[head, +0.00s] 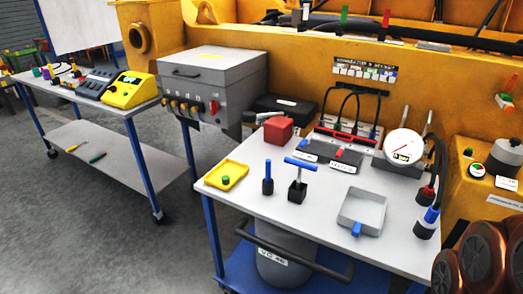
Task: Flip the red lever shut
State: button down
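Several small red parts show in the head view, and I cannot tell for certain which is the red lever. A small red piece (340,154) sits on top of a low dark box (317,149) with a white label, near the back of the white-topped cart. A red switch-like part (213,106) is on the front of the grey cabinet (213,78), at the right of a row of connectors. Whether any of these is open or shut is too small to tell.
The cart top (290,215) holds a yellow tray (226,176), a blue T-handled tool (299,178), a red block (278,130), a grey tray (361,210) and a round gauge (403,146). The yellow machine (300,70) stands behind. Grey floor lies open at left.

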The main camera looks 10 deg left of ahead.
aim_at(341, 149)
jog(key=u, duration=2.3)
jog(key=i, duration=0.45)
jog(key=z, duration=1.05)
jog(key=i, duration=1)
